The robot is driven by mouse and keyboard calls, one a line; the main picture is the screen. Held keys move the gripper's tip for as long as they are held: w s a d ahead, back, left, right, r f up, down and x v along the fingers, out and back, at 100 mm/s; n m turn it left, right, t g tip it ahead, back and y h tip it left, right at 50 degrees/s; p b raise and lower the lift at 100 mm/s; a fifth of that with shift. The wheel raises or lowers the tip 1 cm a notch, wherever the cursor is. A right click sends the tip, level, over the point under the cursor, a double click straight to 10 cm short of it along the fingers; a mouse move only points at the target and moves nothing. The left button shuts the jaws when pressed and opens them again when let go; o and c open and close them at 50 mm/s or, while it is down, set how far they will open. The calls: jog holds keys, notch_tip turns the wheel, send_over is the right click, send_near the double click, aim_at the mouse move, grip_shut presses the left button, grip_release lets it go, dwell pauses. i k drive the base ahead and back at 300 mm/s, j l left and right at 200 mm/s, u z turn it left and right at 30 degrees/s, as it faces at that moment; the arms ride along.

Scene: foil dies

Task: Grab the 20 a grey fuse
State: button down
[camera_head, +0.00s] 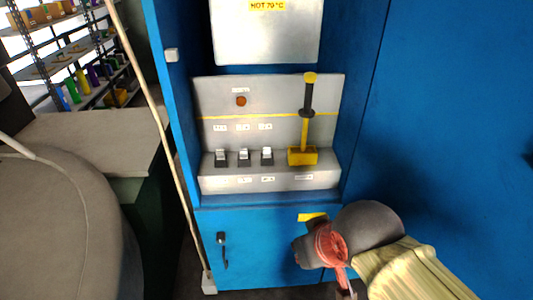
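Three small fuse-like units stand in a row on the grey ledge of the cabinet: a left one (221,158), a middle one (244,157) and a right one (267,155). Each has a dark base and a pale top. The small labels above and below them are too small to read, so I cannot tell which is the 20 A grey fuse. My arm comes in from the lower right, below and right of the ledge. Its end, with a red part that I take to be my gripper (340,270), is well apart from the units. Its fingers are not clear.
A yellow lever with a black grip (306,115) stands right of the units. An orange lamp (241,101) is on the back panel. Blue cabinet walls flank the recess. A pale pole (160,125) leans at left.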

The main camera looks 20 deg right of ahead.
aim_at(266, 151)
jog(key=i+j+z, duration=0.1)
jog(key=z, duration=0.25)
jog(key=i+j+z, duration=0.1)
jog(key=j+z, duration=0.35)
jog(key=z, duration=0.25)
